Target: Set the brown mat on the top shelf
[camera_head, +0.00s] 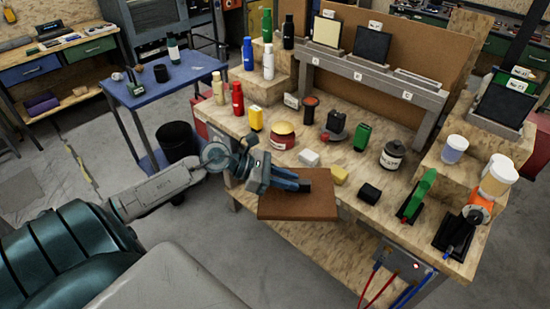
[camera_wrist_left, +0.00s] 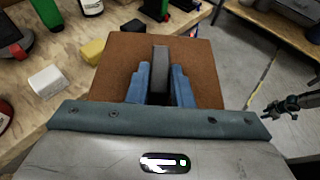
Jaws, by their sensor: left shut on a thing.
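The brown mat (camera_head: 300,206) is a flat square board. My left gripper (camera_head: 290,180) is shut on it and holds it at the bench's front edge, where part of it sticks out over the floor side. In the left wrist view the mat (camera_wrist_left: 205,60) lies beyond the blue fingers (camera_wrist_left: 160,85), with a grey upright piece between them. I cannot tell whether the mat touches the bench. The raised grey shelf (camera_head: 378,84) with lettered labels stands at the back and carries several upright panels. A dark claw-like shape in the left wrist view (camera_wrist_left: 290,105) may be my right gripper; its jaws are unclear.
Close to the mat are a white block (camera_head: 309,157), a yellow block (camera_head: 340,174) and a black block (camera_head: 369,193). Bottles, a green tool (camera_head: 421,190) and a dark jar (camera_head: 392,155) crowd the bench. Bare wood shows between them.

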